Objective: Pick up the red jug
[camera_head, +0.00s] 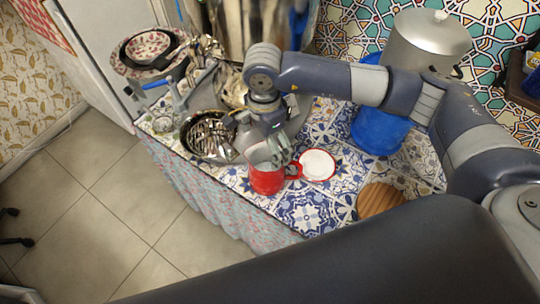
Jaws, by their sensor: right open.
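The red jug (266,182) stands on the blue and white tiled counter (237,183), close to its front edge. Its handle points to the right. My right gripper (268,161) is directly over the jug, pointing down, with its fingers at the jug's top. The fingers hide the jug's rim and opening, and I cannot tell whether they touch it. My right arm reaches in from the right. My left gripper is not in view.
A white dish with a red rim (318,165) lies right of the jug. A metal bowl of cutlery (209,136) is to the left. A blue container (378,131), a large metal pot (426,40) and a round wooden board (378,200) are to the right.

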